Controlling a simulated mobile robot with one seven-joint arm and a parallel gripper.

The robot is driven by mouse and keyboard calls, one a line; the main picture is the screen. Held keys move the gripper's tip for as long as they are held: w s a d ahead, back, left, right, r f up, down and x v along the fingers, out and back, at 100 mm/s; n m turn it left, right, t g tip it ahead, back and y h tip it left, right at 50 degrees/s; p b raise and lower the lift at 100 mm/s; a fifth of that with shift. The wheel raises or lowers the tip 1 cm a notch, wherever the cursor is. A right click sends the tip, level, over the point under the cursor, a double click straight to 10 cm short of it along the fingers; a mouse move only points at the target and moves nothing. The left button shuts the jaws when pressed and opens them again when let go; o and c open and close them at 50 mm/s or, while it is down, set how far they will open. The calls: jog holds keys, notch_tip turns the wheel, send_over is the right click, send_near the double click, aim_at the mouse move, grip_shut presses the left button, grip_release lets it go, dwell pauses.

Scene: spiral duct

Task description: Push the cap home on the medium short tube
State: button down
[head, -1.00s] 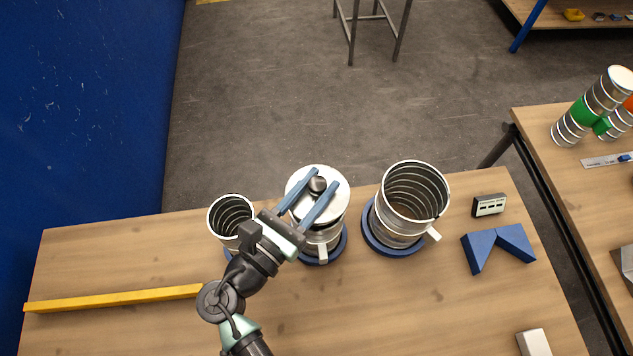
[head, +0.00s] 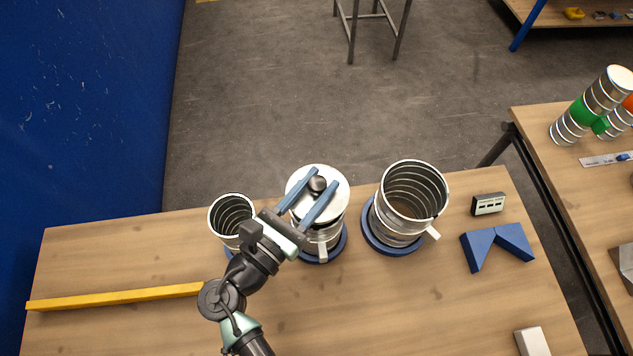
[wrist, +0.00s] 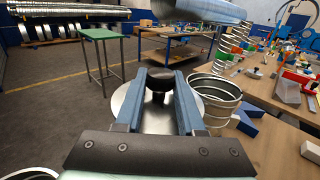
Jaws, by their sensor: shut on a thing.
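The medium short tube (head: 322,238) is a spiral metal duct standing in a blue ring base, in the middle of three tubes in the head view. The silver round cap (head: 335,199) with a dark knob (head: 317,184) lies over its top; the cap also shows in the wrist view (wrist: 124,107). My gripper (head: 317,190) has its two blue fingers on either side of the knob, shut on it; the knob also shows between the fingers in the wrist view (wrist: 160,82). How deep the cap sits in the tube cannot be told.
A narrower open tube (head: 232,214) stands to the left and a wider open tube (head: 413,193) to the right, both close by. A yellow bar (head: 115,298), a small meter (head: 488,204) and a blue angled block (head: 497,246) lie on the wooden table (head: 400,310).

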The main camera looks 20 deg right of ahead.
aim_at(316, 199)
jog(key=shift+f+b, duration=1.15)
jog(key=shift+f, duration=0.95)
dwell(0.3)
jog(key=shift+c, duration=2.2)
grip_release()
jog(key=b+v, duration=0.3)
jog(key=v, duration=1)
jog(key=shift+r, duration=0.15)
